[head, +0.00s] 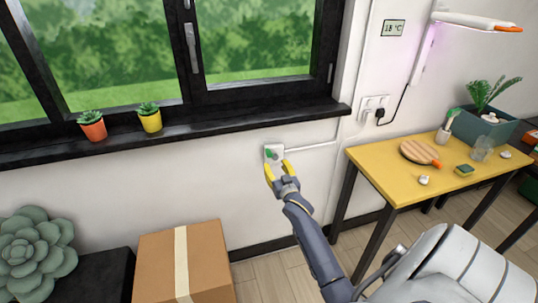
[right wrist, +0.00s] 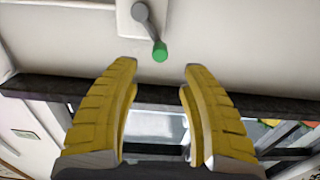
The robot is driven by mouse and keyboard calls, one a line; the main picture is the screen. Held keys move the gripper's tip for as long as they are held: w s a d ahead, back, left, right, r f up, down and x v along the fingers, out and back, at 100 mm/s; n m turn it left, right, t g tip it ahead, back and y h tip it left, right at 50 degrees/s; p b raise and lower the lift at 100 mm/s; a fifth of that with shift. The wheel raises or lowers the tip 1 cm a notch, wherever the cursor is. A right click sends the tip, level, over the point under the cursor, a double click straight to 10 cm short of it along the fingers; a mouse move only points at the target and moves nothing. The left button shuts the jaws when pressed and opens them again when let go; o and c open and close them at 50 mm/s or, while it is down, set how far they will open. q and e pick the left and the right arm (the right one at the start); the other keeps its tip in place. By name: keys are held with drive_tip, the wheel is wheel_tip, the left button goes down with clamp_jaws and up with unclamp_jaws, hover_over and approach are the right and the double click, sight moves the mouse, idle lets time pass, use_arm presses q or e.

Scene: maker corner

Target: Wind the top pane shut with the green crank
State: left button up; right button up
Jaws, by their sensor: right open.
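The green crank shows in the head view as a small green knob (head: 269,155) on a white wall box (head: 278,149), below the window sill. In the right wrist view its green knob (right wrist: 160,52) sits at the end of a grey crank arm (right wrist: 149,25). My right gripper (head: 276,168) is at the box, with its yellow fingers open. In the right wrist view its fingertips (right wrist: 156,67) stand apart on either side of the knob's line, with the knob just beyond them, not gripped. The dark-framed window (head: 195,50) shows only its lower part; I cannot identify the top pane. My left gripper is out of view.
Two potted plants, orange (head: 93,126) and yellow (head: 150,118), stand on the black sill (head: 210,127). A cardboard box (head: 210,262) is on the floor below left. A yellow table (head: 390,180) with several items stands right of my right arm.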

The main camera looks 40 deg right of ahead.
sight(270, 156)
drive_tip(key=x, duration=0.9)
drive_tip(key=shift+w+d, duration=0.1)
drive_tip(key=shift+w, duration=0.1)
drive_tip(key=shift+c, duration=0.2)
clamp_jaws()
